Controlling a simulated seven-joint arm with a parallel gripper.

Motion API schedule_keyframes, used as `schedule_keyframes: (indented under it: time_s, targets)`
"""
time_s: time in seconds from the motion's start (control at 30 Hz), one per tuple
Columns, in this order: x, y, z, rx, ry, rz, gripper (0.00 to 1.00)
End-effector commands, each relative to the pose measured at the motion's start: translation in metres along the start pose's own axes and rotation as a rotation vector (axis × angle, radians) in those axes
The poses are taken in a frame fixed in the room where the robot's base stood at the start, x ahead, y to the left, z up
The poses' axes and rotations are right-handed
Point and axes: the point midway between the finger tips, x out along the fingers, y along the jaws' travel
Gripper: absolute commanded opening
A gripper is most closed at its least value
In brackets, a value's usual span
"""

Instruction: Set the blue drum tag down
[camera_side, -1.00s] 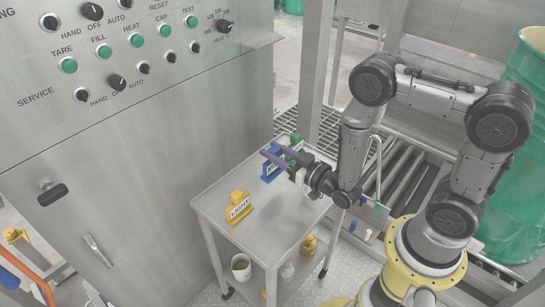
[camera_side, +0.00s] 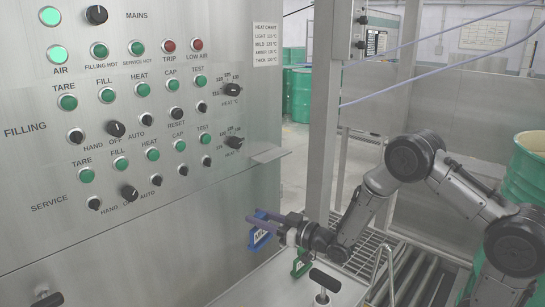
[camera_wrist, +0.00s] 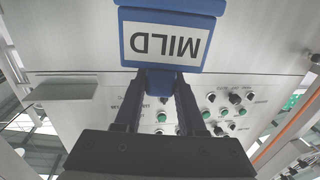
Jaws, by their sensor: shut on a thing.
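The blue drum tag (camera_side: 260,238) is in my gripper (camera_side: 267,216), in front of the steel cabinet in the side view. In the wrist view the blue tag (camera_wrist: 170,11) fills the top middle, with a white label reading MILD upside down. My gripper's dark fingers (camera_wrist: 157,85) are closed on its lower part. The tag appears raised off the steel table (camera_side: 262,288), though the gap under it is hard to judge. A green tag (camera_side: 301,263) stands on the table, to the right of and below the blue tag.
The cabinet's control panel (camera_side: 150,205), with buttons and knobs, stands close on the left. A small shelf (camera_side: 270,153) juts from it above my gripper. A black T-handle (camera_side: 325,279) stands at the front. Rollers (camera_side: 405,270) and a green drum (camera_side: 525,170) are at right.

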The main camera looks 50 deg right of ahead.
Motion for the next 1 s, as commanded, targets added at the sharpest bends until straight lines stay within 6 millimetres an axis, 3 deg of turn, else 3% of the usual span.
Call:
schedule_keyframes:
  time_s: [0.03, 0.27, 0.4, 0.6, 0.8, 1.0]
  targets:
    - [0.008, 0.009, -0.026, -0.006, 0.012, -0.011, 0.00]
    - [0.023, 0.046, -0.124, -0.007, 0.009, -0.046, 0.00]
    - [0.014, 0.072, -0.185, -0.008, 0.008, -0.018, 0.00]
    - [-0.013, 0.107, -0.258, -0.005, 0.005, 0.076, 0.00]
    - [-0.035, 0.126, -0.297, -0.002, 0.002, 0.153, 0.00]
    - [-0.041, 0.131, -0.307, 0.002, 0.000, 0.176, 0.00]
